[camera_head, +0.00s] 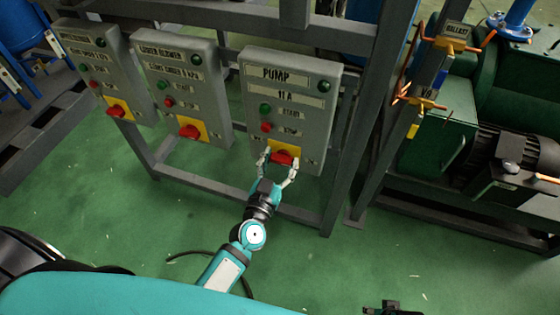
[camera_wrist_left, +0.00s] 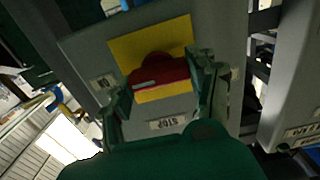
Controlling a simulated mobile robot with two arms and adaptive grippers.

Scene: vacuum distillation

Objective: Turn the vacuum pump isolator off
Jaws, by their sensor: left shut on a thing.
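The pump panel (camera_head: 290,82) is a grey box marked PUMP, with a green and a red button. Below them sits its isolator, a red knob (camera_head: 283,157) on a yellow plate (camera_head: 287,146). My left gripper (camera_head: 279,160) has its fingers on either side of this knob and is shut on it. In the left wrist view the red knob (camera_wrist_left: 162,72) lies between the fingertips (camera_wrist_left: 163,85), in front of the yellow plate (camera_wrist_left: 133,46). A pale stripe marks the knob. A dark part at the bottom edge of the head view may be my right gripper (camera_head: 391,308); it is cut off.
Two similar panels, the lower blower one (camera_head: 179,85) and another (camera_head: 104,70), hang to the left with their own red knobs. A grey frame post (camera_head: 375,110) stands right of the pump panel. Green machinery (camera_head: 440,130) with a motor is farther right. Green floor lies below.

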